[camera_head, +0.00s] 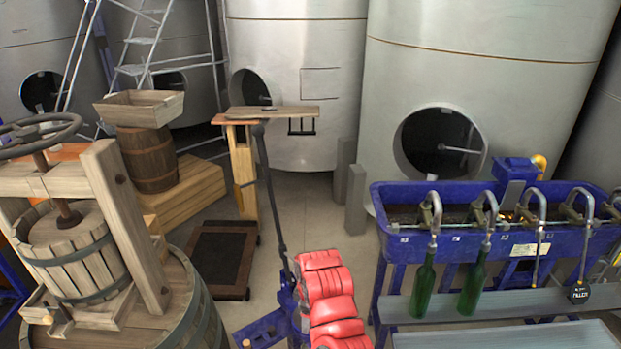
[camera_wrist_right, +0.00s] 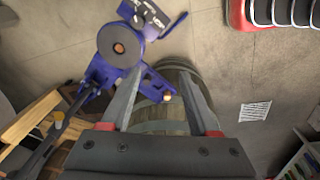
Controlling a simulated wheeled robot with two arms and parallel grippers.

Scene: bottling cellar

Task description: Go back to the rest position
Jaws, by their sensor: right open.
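My right gripper (camera_wrist_right: 161,78) shows in the right wrist view, with its two grey fingers apart and nothing held between them. Beyond the fingers, lower down, is a wooden barrel (camera_wrist_right: 178,88), and a blue metal machine with a grey disc (camera_wrist_right: 118,45) is just to the left. No gripper shows in the head view, and my left gripper is in neither view.
In the head view, a blue filler (camera_head: 520,249) with two green bottles (camera_head: 423,288) (camera_head: 472,287) under its spouts stands right. A wooden press (camera_head: 75,250) stands left. Red ribbed objects (camera_head: 324,290) are at bottom centre. Steel tanks (camera_head: 300,90) fill the back.

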